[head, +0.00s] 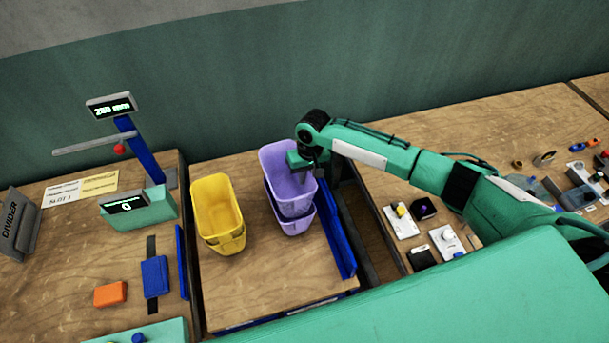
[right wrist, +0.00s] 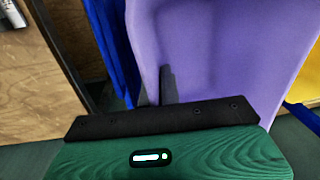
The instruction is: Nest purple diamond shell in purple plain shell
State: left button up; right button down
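Two purple shells stand one in the other on the middle table in the head view. The upper purple shell (head: 285,182) stands well above the rim of the lower purple shell (head: 298,226), with a dark blue band between them. I cannot make out which has the diamond mark. My right gripper (head: 312,170) is at the right rim of the upper shell. In the right wrist view, one dark finger (right wrist: 168,84) lies against the purple wall (right wrist: 225,55), near the middle of the palm. The other finger is hidden. The gripper looks closed on this wall. My left gripper is not in view.
A yellow bin (head: 217,212) stands left of the purple shells. A blue rail (head: 338,238) runs along the table's right side. Small parts (head: 425,225) lie on the right table. A blue block (head: 155,277) and an orange block (head: 110,293) lie on the left table.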

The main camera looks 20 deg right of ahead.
jog(key=shift+f+b, duration=0.45)
jog(key=shift+f, duration=0.75)
jog(key=shift+p, duration=0.4)
jog(key=c, duration=1.5)
grip_release()
jog(key=shift+c, duration=0.2)
jog(key=shift+r, duration=0.1)
